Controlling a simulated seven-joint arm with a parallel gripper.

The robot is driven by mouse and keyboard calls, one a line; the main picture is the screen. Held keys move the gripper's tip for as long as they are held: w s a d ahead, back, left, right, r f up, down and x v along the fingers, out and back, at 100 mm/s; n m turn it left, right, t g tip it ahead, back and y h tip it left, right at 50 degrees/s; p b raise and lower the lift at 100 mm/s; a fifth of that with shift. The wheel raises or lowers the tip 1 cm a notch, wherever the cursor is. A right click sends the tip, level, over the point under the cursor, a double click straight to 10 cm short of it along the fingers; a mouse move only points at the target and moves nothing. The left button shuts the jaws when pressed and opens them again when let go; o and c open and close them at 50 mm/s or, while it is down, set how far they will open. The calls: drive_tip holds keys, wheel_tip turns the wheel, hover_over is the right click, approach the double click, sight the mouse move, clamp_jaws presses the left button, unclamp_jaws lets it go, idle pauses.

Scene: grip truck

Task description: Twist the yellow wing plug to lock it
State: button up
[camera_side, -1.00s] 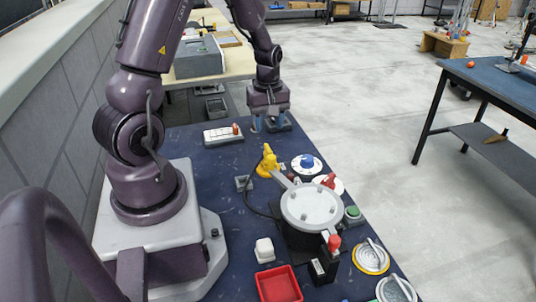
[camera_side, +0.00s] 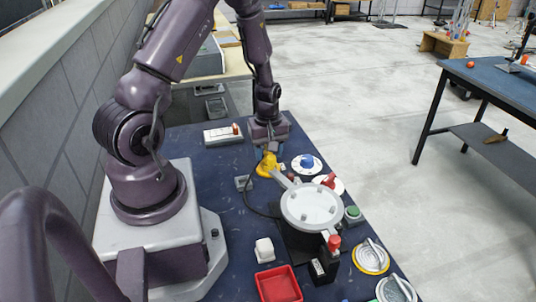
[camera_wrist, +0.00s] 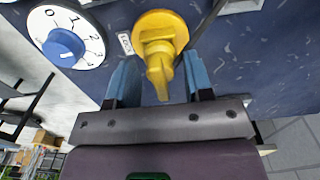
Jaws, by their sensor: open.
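The yellow wing plug (camera_side: 267,165) stands on the blue table, behind and left of the round grey plate in the side view. In the wrist view the plug (camera_wrist: 160,45) shows a round base with a wing pointing down between the fingers. A small label reading LOCK (camera_wrist: 125,43) lies beside its base. My gripper (camera_side: 268,150) is just above and behind the plug in the side view. In the wrist view my gripper (camera_wrist: 160,80) is open, one blue finger on each side of the wing, with gaps showing. The fingertips are partly hidden in the side view.
A white dial with a blue knob (camera_side: 307,163) is close to the plug's right. A round grey plate with a lever (camera_side: 312,206) stands in front. A white block (camera_side: 264,250) and red tray (camera_side: 279,284) are nearer. A black cable (camera_side: 250,208) runs left of the plate.

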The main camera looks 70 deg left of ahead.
drive_tip(key=shift+c, duration=0.5)
drive_tip(key=c, duration=0.7)
drive_tip(key=m, duration=1.1)
drive_tip(key=shift+m, duration=0.3)
drive_tip(key=shift+o, duration=0.2)
drive_tip(key=m, duration=0.4)
drive_tip(key=shift+m, duration=0.3)
drive_tip(key=o, duration=0.7)
